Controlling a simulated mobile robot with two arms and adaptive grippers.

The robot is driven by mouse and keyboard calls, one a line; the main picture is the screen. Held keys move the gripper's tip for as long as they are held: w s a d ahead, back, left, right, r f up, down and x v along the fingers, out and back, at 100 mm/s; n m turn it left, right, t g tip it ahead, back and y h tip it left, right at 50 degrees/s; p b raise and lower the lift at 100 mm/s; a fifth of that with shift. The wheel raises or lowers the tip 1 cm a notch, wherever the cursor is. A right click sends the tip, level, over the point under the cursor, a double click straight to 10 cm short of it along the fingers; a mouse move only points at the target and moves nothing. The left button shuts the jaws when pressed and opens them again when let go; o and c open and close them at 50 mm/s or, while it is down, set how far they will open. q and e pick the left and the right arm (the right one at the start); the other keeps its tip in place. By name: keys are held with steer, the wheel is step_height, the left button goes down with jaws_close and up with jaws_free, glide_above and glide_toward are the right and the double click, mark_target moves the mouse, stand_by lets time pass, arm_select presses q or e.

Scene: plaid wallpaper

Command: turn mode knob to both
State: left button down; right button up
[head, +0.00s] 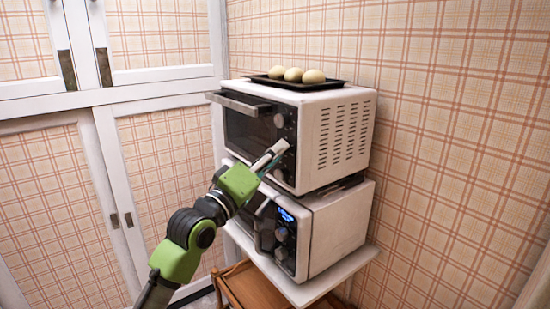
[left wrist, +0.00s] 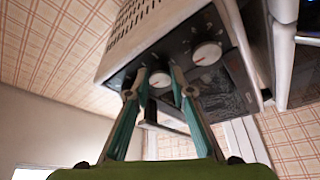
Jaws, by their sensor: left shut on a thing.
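The upper white toaster oven (head: 333,140) has a dark front panel with a column of round knobs. Its top knob (head: 279,120) and lowest knob (head: 278,175) show in the head view. My left gripper (head: 276,154) reaches the panel between these two and hides the knob there. In the left wrist view, my left gripper's fingers (left wrist: 159,80) are on either side of a pale round knob (left wrist: 160,78) and are shut on it. Another white knob (left wrist: 207,53) shows beside them. The knob labels are too small to read. My right gripper is not in view.
The oven door handle (head: 238,103) juts out left of the panel. A plaid wall is at right.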

arm_select(q)
steer(key=shift+w+a+r+n+g+h+b, duration=0.4)
steer(key=shift+n+g, duration=1.6)
steer(key=shift+n, duration=2.85)
steer(key=shift+w+d+f+n+g+h+b, duration=0.1)
steer(key=shift+n+g+h+b, duration=0.5)
steer(key=shift+n+g, duration=2.85)
steer(key=shift+w+a+r+n+g+h+b, duration=0.25)
steer(key=shift+n+g+h+b, duration=0.25)
steer(key=shift+n, duration=5.8)
steer(key=shift+s, duration=0.1)
